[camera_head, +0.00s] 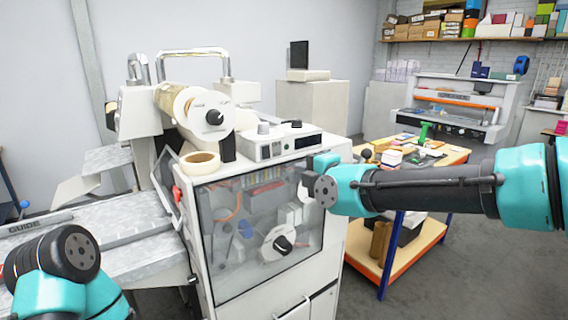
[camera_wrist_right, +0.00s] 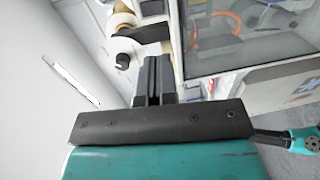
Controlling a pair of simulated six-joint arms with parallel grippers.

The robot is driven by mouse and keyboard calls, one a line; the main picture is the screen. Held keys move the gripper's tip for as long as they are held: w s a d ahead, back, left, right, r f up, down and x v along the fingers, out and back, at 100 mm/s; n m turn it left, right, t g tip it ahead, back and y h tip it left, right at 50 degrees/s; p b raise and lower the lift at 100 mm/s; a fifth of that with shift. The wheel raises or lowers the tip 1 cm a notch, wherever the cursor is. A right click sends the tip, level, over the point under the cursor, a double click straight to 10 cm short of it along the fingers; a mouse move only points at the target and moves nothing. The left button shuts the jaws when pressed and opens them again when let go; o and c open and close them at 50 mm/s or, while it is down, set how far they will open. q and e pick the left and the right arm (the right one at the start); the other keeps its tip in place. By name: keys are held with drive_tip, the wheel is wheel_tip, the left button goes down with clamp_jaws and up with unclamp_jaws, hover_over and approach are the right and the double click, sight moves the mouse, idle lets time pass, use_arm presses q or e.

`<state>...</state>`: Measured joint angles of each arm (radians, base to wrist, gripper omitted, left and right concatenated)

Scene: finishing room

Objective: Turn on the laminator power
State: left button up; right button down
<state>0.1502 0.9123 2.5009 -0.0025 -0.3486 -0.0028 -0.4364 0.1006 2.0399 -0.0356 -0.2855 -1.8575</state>
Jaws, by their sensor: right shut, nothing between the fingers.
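The laminator (camera_head: 335,153) is a large white machine with a clear front window (camera_head: 240,235). On its top sits a control box (camera_head: 282,145) with a dark display, small buttons and a black knob (camera_head: 296,124). I cannot tell which control is the power switch. My right gripper (camera_head: 306,180) is in front of the window's upper right, below the control box.
A roll with a black knob (camera_head: 208,115) and a tape roll (camera_head: 200,163) sit on the laminator's left. A red button (camera_head: 177,194) is on its left edge. A grey feed table (camera_head: 120,235) extends left. A cluttered wooden bench (camera_head: 450,157) stands behind my right arm.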

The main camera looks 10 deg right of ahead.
sight(267, 157)
drive_tip(key=x, duration=1.3)
drive_tip(key=shift+w+a+f, duration=0.1)
drive_tip(key=shift+w+a, duration=0.15)
drive_tip(key=shift+w, duration=0.1)
drive_tip(key=shift+w+a+f, duration=0.1)
drive_tip(key=shift+w, duration=0.05)
drive_tip(key=f+v, duration=0.3)
drive_tip(key=v, duration=1)
drive_tip(key=shift+s+d, duration=0.35)
drive_tip(key=shift+s, duration=0.15)
drive_tip(key=shift+f, duration=0.15)
